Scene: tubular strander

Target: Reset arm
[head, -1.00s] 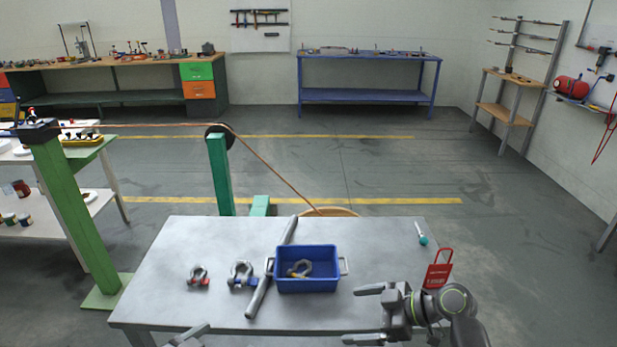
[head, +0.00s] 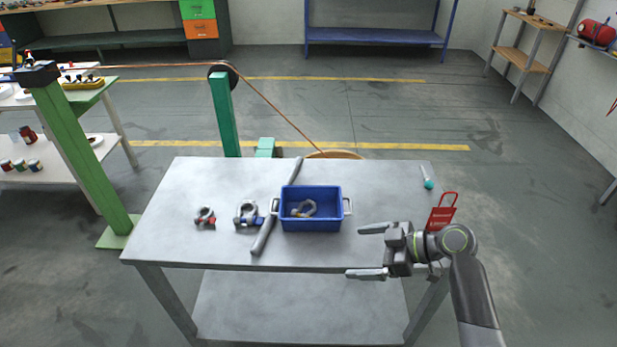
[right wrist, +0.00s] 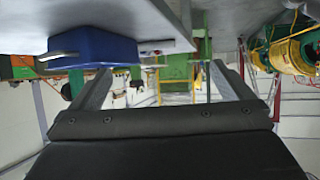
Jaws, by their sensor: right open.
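My right gripper (head: 372,251) is open and empty at the front right of the grey table (head: 350,245), to the right of the blue bin and apart from it. Its two fingers point left, and they also show in the right wrist view (right wrist: 155,95) with nothing between them. My left gripper is not in the head view now.
The blue bin (head: 311,222) holds a shackle (head: 304,209). A grey bar (head: 264,235) lies to its left, then two shackles (head: 247,213) (head: 205,217). A red tag (head: 441,217) is by the right edge. The table's left part is clear.

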